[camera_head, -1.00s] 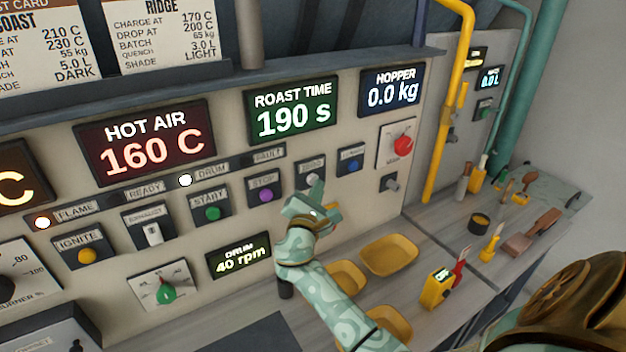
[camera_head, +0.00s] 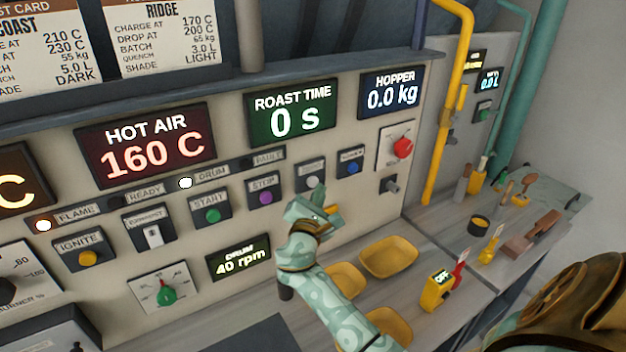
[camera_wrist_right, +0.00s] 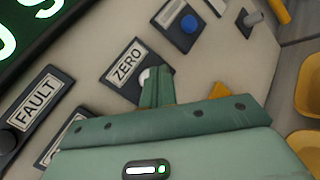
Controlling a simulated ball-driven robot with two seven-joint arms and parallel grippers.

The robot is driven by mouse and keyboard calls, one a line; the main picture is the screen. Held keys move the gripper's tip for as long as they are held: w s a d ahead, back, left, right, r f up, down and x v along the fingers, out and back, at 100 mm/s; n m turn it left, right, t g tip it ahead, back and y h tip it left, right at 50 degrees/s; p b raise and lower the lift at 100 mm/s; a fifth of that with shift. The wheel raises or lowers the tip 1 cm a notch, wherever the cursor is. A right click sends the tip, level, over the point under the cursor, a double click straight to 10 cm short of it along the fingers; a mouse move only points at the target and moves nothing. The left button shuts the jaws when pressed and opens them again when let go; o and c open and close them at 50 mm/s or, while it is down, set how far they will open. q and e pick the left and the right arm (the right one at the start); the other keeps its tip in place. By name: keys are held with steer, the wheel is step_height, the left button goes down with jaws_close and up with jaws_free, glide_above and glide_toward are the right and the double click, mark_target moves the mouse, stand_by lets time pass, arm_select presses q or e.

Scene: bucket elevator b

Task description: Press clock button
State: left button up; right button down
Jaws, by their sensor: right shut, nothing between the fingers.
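The button plate labelled ZERO (camera_wrist_right: 124,66) is on the panel, with a white button (camera_wrist_right: 144,77) partly hidden behind my right gripper's fingers. The plate also shows in the head view (camera_head: 309,170). My right gripper (camera_head: 318,192) is shut and empty, its tips at the white button. In the wrist view the fingertips (camera_wrist_right: 157,72) overlap the button's edge; whether they touch it I cannot tell. The ROAST TIME display (camera_head: 291,112) above reads 0 s. My left gripper is not in view.
A purple STOP button (camera_head: 265,197) and a blue button (camera_head: 352,167) flank the ZERO plate. A red knob (camera_head: 403,148) is farther right. Yellow trays (camera_head: 390,257) and a yellow meter reading OFF (camera_head: 437,290) are on the counter below.

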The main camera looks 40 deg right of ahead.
steer(key=shift+s, duration=0.25)
steer(key=s+p, duration=0.2)
steer(key=s, duration=0.4)
steer(key=shift+a, duration=0.4)
stand_by(0.6)
